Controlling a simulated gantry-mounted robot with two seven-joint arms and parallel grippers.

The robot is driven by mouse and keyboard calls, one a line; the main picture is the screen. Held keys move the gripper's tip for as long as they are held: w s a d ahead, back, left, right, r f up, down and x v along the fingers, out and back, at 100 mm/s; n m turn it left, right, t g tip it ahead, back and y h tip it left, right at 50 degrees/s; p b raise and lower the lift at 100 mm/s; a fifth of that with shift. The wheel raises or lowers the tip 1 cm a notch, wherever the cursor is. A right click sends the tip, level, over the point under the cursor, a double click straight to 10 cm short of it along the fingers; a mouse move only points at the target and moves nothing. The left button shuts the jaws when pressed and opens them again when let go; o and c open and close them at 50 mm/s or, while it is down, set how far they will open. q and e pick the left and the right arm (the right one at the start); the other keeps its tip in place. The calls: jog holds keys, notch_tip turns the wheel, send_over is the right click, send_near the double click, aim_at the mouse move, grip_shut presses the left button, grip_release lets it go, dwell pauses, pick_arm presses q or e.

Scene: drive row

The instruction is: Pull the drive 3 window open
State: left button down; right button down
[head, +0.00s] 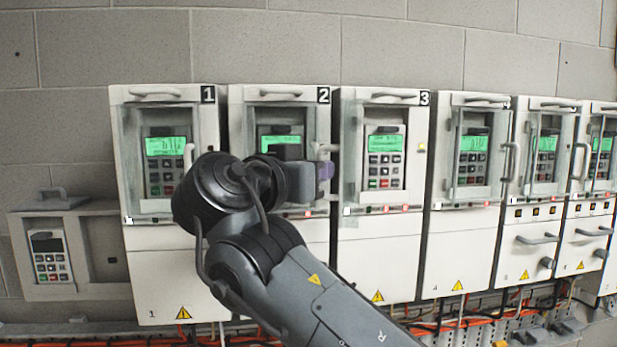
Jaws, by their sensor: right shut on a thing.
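The drive 3 unit (380,240) stands in the middle of the row, marked 3. Its window (351,165) stands swung out at the left side of the opening, seen nearly edge-on. The green display and keypad (385,160) inside show uncovered. The window's pale handle (328,148) sticks out to the left. My right gripper (325,172) is shut on this handle, in front of the right side of drive 2; its fingers are small and partly hidden by my wrist. My left gripper is not in view.
Drive 2 (237,110) is partly covered by my right arm. Orange cables (450,328) run below. A low grey box with a keypad (48,258) is at far left.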

jog(key=shift+w+d+f+h, duration=0.15)
jog(key=shift+w+d+h, duration=0.05)
jog(key=shift+d+h, duration=0.1)
jog(key=c, duration=1.4)
grip_release()
jog(key=shift+c, duration=0.2)
jog(key=shift+o, duration=1.3)
jog(key=shift+a, duration=0.1)
jog(key=shift+s+a, duration=0.1)
jog(key=shift+s, duration=0.05)
jog(key=b+v, duration=0.2)
jog(key=v, duration=0.5)
jog(key=shift+s, duration=0.15)
